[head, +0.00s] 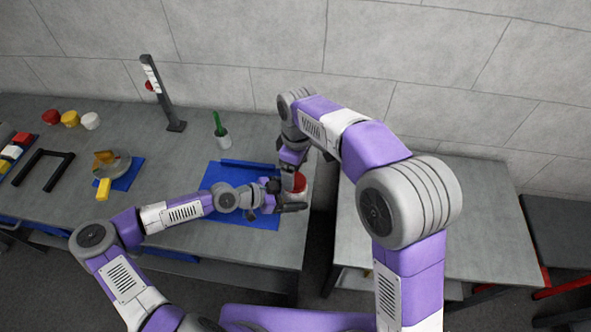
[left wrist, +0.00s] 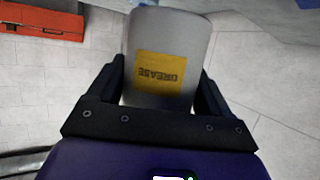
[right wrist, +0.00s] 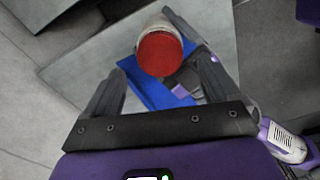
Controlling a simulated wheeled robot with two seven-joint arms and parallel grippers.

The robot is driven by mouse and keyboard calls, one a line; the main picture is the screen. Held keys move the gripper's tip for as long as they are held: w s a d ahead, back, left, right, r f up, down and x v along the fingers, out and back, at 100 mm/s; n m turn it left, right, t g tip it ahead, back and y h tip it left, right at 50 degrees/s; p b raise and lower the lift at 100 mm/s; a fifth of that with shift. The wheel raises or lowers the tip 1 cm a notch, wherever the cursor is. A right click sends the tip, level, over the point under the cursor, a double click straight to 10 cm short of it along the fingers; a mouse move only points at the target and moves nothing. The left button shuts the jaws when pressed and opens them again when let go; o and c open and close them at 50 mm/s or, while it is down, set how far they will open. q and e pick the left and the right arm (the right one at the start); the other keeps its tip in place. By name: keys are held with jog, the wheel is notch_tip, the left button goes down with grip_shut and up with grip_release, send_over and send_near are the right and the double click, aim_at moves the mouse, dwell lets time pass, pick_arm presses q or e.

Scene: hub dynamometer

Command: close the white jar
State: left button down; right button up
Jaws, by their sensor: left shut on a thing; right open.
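The white jar with a yellow GREASE label (left wrist: 162,70) fills the middle of the left wrist view. My left gripper (head: 288,203) is shut on its body, with one finger on each side. The jar is near the right end of the bench in the head view, partly hidden by my grippers. I cannot tell for certain whether the red is a lid or contents. My right gripper (head: 292,158) is open and empty above the red top.
A blue mat (head: 240,213) lies on the bench below. A white cup with a green stick (head: 222,137) and a dark upright post (head: 165,95) stand behind. Small red, yellow and white round pieces (head: 69,119) are at the far left. A gap separates the bench from the right table (head: 450,215).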

aim_at(294, 194)
jog(key=shift+c, duration=0.4)
jog(key=n, duration=0.4)
jog(key=shift+r+n, duration=0.3)
jog(key=shift+r, duration=0.1)
jog(key=n, duration=0.4)
jog(key=shift+r, duration=0.4)
jog(key=n, duration=0.2)
jog(key=r+n, duration=0.1)
jog(key=shift+n, duration=0.4)
jog(key=n, duration=0.2)
jog(key=r+n, duration=0.1)
jog(key=n, duration=0.1)
jog(key=shift+w, duration=0.1)
jog(key=shift+f, duration=0.15)
jog(key=shift+a+f, duration=0.1)
jog(key=shift+f, duration=3.85)
jog(key=shift+c, duration=0.4)
